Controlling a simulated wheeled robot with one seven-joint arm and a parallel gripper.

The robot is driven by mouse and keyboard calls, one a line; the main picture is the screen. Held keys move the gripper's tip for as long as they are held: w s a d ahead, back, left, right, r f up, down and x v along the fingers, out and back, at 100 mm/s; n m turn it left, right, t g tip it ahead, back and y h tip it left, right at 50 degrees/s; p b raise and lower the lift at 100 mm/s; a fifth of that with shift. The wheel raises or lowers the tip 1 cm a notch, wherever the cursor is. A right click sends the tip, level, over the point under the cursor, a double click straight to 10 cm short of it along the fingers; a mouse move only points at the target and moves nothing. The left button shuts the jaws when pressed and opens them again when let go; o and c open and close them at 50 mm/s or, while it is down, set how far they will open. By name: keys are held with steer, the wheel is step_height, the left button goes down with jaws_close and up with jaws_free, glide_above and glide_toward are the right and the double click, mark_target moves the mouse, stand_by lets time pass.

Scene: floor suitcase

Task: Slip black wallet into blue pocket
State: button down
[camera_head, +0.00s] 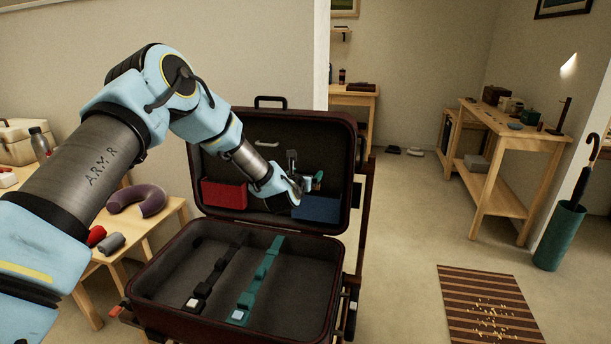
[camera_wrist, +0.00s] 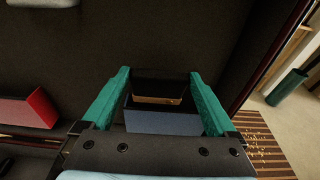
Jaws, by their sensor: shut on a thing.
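The black wallet (camera_wrist: 158,86), with a tan lower edge, sits between the two teal fingers of my gripper (camera_wrist: 160,75) in the wrist view. My gripper is shut on it. The blue pocket (camera_wrist: 170,123) is on the inside of the suitcase lid, and in the wrist view the wallet shows right above it. I cannot tell whether the wallet's edge is inside the pocket mouth. In the head view my gripper (camera_head: 316,181) is just above the blue pocket (camera_head: 318,208), in front of the lid; the wallet is not clear there.
The open suitcase (camera_head: 340,290) has an empty base crossed by a black strap (camera_head: 215,272) and a teal strap (camera_head: 262,275). A red pocket (camera_head: 224,194) is left on the lid. A side table (camera_head: 172,215) with a neck pillow (camera_head: 140,201) stands left.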

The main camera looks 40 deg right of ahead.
stand_by(0.3)
jaws_free()
steer(key=b+v, duration=0.2)
steer(key=v, duration=0.8)
steer(key=shift+s+a+b, duration=0.25)
steer(key=shift+a+b, duration=0.1)
steer(key=shift+b, duration=0.05)
